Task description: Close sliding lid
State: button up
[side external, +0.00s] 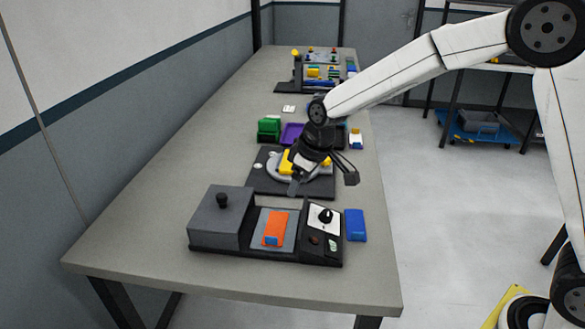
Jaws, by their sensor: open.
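A grey block-like cover with a black knob on top (222,215), which looks like the sliding lid, sits at the left end of a dark base unit (270,254) at the near end of the table. Right of it, an uncovered grey-blue area of the unit holds an orange block (275,229) with a small blue part at its front. My gripper (322,178) is open and empty. It is behind and to the right of the lid, over a dark plate, apart from the knob.
A white panel with a black dial (323,215) is at the unit's right end, with a blue block (355,225) beside it. A dark plate (262,182) carrying a round white piece and a yellow part lies behind. Green (269,129) and purple (292,135) items stand farther back. The table's left side is clear.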

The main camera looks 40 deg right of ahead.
aim_at(223, 195)
jog(key=w+a+r+n+y, duration=0.1)
jog(key=w+a+n, duration=0.3)
jog(key=w+a, duration=0.6)
jog(key=shift+w+r+y, duration=0.3)
jog(key=shift+w+y, duration=0.1)
jog(key=shift+w, duration=0.15)
jog(key=shift+f, duration=0.1)
jog(key=shift+x, duration=3.8)
jog(key=shift+w, duration=0.1)
grip_shut()
